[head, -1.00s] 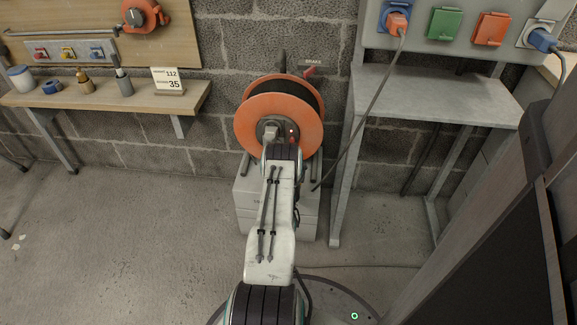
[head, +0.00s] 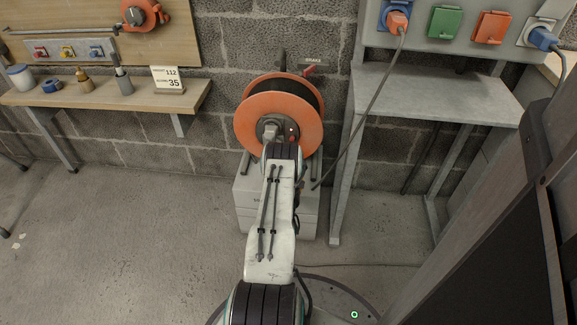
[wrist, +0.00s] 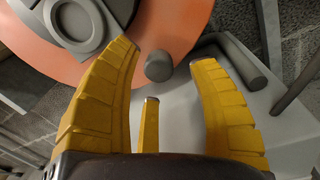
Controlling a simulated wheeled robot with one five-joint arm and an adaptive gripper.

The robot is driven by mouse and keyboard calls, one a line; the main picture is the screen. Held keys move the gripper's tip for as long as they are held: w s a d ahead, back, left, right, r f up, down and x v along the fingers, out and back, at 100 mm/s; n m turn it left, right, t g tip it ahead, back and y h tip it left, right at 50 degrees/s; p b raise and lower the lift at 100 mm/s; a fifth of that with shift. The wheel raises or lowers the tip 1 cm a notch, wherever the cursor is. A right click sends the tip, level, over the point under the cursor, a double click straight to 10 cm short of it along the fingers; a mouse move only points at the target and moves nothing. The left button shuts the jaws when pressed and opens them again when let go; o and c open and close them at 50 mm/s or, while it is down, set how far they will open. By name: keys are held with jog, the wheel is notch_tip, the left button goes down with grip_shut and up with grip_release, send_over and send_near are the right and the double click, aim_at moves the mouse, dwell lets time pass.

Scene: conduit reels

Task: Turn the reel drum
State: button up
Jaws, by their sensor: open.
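The reel drum (head: 252,137) has orange flanges with a dark winding between them. It stands upright on a pale grey box base (head: 247,195) against the block wall. Its orange face (wrist: 190,20) fills the top of the wrist view, with the grey hub (wrist: 85,18) at upper left. My gripper (wrist: 165,58) has yellow fingers, open and in front of the drum's lower face. A round grey knob (wrist: 158,67) shows between the fingertips, with gaps on both sides; I cannot tell its depth. In the head view my arm hides the fingers.
A red brake lever (head: 309,70) sits behind the drum at upper right. A grey bench (head: 435,95) stands to the right, with a cable (head: 360,125) hanging past it. A wooden shelf (head: 140,98) with small items is at left.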

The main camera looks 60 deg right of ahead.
jog(key=shift+v, duration=2.5)
